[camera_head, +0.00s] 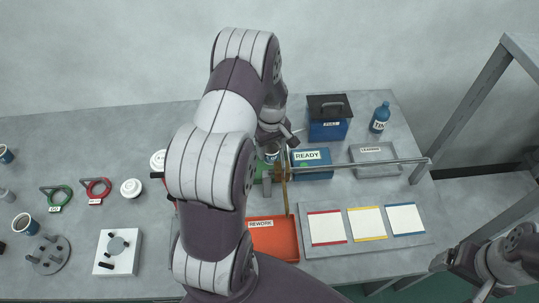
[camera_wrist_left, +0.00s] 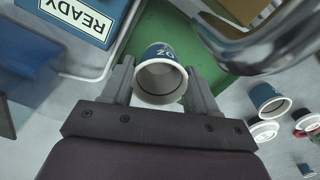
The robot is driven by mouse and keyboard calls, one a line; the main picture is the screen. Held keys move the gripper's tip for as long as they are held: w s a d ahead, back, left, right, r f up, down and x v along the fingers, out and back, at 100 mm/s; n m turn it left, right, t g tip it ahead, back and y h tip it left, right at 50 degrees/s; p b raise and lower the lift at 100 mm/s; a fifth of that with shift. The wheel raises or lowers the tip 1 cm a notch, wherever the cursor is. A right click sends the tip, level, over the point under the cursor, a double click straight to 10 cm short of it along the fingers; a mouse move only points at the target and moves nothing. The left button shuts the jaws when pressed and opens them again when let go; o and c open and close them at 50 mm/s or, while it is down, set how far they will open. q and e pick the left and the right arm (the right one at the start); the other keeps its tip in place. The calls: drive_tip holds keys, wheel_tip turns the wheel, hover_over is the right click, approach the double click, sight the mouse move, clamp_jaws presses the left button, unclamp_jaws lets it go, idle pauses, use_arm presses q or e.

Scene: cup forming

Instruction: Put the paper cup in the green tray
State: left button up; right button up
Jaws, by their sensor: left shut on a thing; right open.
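The paper cup (camera_wrist_left: 162,78), blue and white with an open mouth, is between the two fingers of my left gripper (camera_wrist_left: 158,92) in the left wrist view. My left gripper is shut on it. In the head view the cup (camera_head: 271,156) is partly covered by my left arm. The green tray (camera_wrist_left: 150,28) lies behind the cup in the wrist view; in the head view only a sliver of the tray (camera_head: 267,178) shows. I cannot tell whether the cup touches it. My right gripper (camera_head: 462,262) is open and empty at the lower right, away from the trays.
A blue READY tray (camera_head: 325,171) sits right of the cup, with an orange REWORK tray (camera_head: 275,242) nearer. A metal rod (camera_head: 390,162) crosses at the trays. A grey tray (camera_head: 374,166), blue box (camera_head: 329,130) and bottle (camera_head: 380,119) stand to the right. More cups and lids are left.

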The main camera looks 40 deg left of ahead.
sight(271, 156)
use_arm(q)
drive_tip(key=f, duration=0.3)
drive_tip(key=shift+s+d+f, duration=0.1)
drive_tip(key=shift+s+f, duration=0.1)
drive_tip(key=shift+f, duration=0.1)
drive_tip(key=shift+w+f, duration=0.1)
drive_tip(key=shift+f, duration=0.05)
drive_tip(key=o, duration=1.1)
drive_tip(key=shift+c, duration=0.2)
wheel_tip(271, 156, up, 12)
drive_tip(key=b, duration=0.1)
drive_tip(key=s+d+r+m, duration=0.1)
drive_tip(key=d+m, duration=0.1)
drive_tip(key=d, duration=0.1)
drive_tip(key=s+d+r+m, duration=0.1)
drive_tip(key=s+d+m, duration=0.1)
drive_tip(key=d, duration=0.1)
drive_tip(key=s+d+r+m, duration=0.1)
drive_tip(key=d+r+m, duration=0.1)
drive_tip(key=d, duration=0.1)
drive_tip(key=shift+s+d+m+t, duration=0.2)
drive_tip(key=shift+s+m+t, duration=0.1)
drive_tip(key=shift+s+t, duration=0.1)
drive_tip(key=s+d+m, duration=0.5)
drive_tip(key=s+m, duration=0.1)
drive_tip(key=s, duration=0.1)
drive_tip(key=shift+s+d+r+t, duration=0.3)
drive_tip(key=shift+s+d+r, duration=0.05)
drive_tip(key=shift+s+r, duration=0.1)
